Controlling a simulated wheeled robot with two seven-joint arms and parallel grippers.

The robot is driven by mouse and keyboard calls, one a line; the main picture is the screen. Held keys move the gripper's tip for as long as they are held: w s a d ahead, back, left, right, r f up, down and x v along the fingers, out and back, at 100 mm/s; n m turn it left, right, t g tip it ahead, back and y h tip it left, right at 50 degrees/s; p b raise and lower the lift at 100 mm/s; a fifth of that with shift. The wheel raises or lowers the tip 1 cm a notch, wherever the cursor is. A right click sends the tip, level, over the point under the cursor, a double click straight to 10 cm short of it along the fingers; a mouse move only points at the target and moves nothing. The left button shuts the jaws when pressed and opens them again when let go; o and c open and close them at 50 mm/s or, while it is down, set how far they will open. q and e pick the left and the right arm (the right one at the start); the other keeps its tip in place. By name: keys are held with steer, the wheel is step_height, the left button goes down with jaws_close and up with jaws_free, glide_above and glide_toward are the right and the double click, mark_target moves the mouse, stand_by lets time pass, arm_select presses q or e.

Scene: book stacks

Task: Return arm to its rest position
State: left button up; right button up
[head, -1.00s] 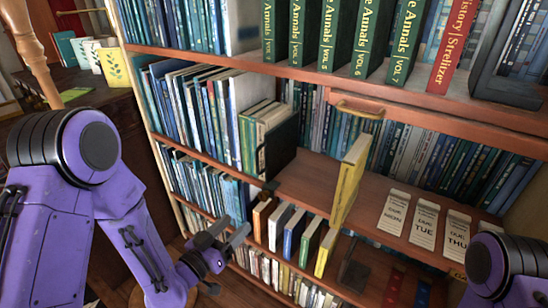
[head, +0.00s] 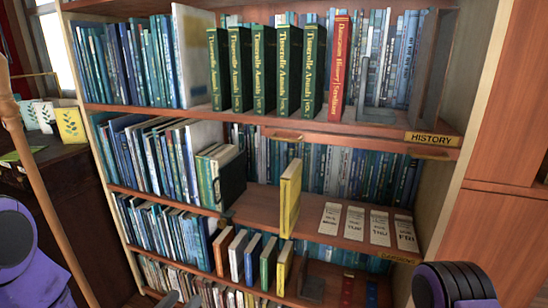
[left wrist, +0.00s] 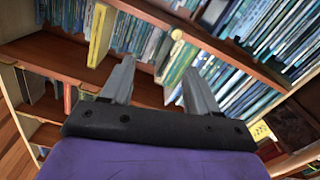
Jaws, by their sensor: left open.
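My left gripper (head: 181,299) barely shows at the bottom edge of the head view, in front of the lower shelves. In the left wrist view my left gripper (left wrist: 157,82) is open, with two grey fingers apart and nothing between them. My purple left arm shows at the left edge of the head view, and most of it is out of frame. Part of my right arm shows at the bottom right; its gripper is not in view.
A tall wooden bookcase (head: 290,136) fills the view. A yellow book (head: 290,200) stands upright on the middle shelf, left of several white cards (head: 354,222). Green volumes (head: 263,70) and a red book (head: 339,68) stand above. A dark desk (head: 50,165) is at left.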

arm_select(q)
steer(key=s+a+f+n+g+y+p, duration=0.5)
steer(key=a+f+n+g+y, duration=0.1)
steer(key=f, duration=0.3)
steer(key=s+a+f+n+g+y+p, duration=0.1)
steer(key=s+g+p, duration=0.2)
steer(key=s, duration=0.7)
steer(key=s+a+f+n+g+y+p, duration=0.1)
steer(key=s+g+p, duration=0.3)
steer(key=s, duration=0.6)
steer(key=a+y+p, duration=0.1)
steer(key=p, duration=0.1)
steer(key=shift+s+a+f+g+p, duration=0.2)
steer(key=shift+s+f+g+p, duration=0.1)
steer(key=shift+f, duration=0.1)
